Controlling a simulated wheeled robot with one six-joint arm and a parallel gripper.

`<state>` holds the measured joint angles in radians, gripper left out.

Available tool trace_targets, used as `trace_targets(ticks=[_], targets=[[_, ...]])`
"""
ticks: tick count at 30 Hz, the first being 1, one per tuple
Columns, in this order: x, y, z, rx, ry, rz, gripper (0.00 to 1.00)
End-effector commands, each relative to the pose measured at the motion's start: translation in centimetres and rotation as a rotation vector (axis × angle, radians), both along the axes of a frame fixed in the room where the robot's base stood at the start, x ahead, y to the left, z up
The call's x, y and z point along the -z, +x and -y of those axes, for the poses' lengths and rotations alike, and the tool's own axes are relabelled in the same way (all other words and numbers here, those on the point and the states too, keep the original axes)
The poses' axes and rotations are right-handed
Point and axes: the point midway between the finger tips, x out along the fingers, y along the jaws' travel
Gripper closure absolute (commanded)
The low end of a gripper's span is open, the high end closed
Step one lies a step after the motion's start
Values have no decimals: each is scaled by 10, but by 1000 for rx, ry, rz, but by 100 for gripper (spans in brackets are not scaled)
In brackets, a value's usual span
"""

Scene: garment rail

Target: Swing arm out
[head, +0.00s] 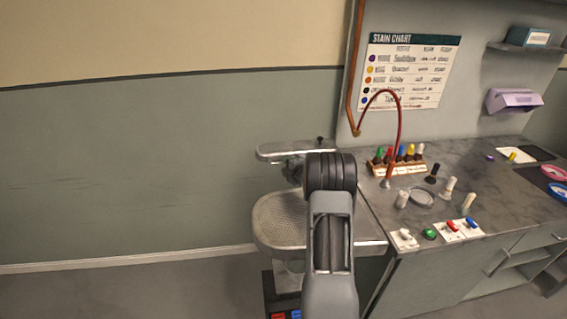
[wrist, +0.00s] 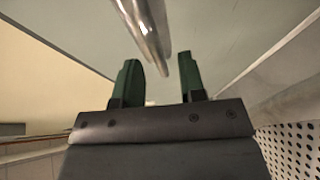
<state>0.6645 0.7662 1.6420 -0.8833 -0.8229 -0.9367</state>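The metal swing arm (head: 285,150), a small narrow board with a dark knob at its right end, stands behind and above the larger perforated metal board (head: 275,218). My arm reaches forward over the larger board's right part. It hides my gripper and part of the swing arm's support in the head view. In the wrist view my gripper (wrist: 160,78) has two green fingers apart, with nothing between them. A shiny rounded metal piece (wrist: 150,28) lies just past the fingertips, at the top; I cannot tell which part it is. A perforated surface (wrist: 290,148) shows at lower right.
A grey counter (head: 440,205) on the right holds a rack of coloured bottles (head: 397,168), loose bottles and switches. A red hose (head: 401,120) arches above it. Pedals (head: 283,313) sit on the floor below the board. The wall and floor at left are clear.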

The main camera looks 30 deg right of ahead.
Motion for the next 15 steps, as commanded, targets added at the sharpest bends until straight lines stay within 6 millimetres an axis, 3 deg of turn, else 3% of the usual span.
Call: trace_targets(ticks=[6, 15], targets=[[3, 17, 1, 0, 0, 0, 63], [4, 20, 1, 1, 0, 0, 63]])
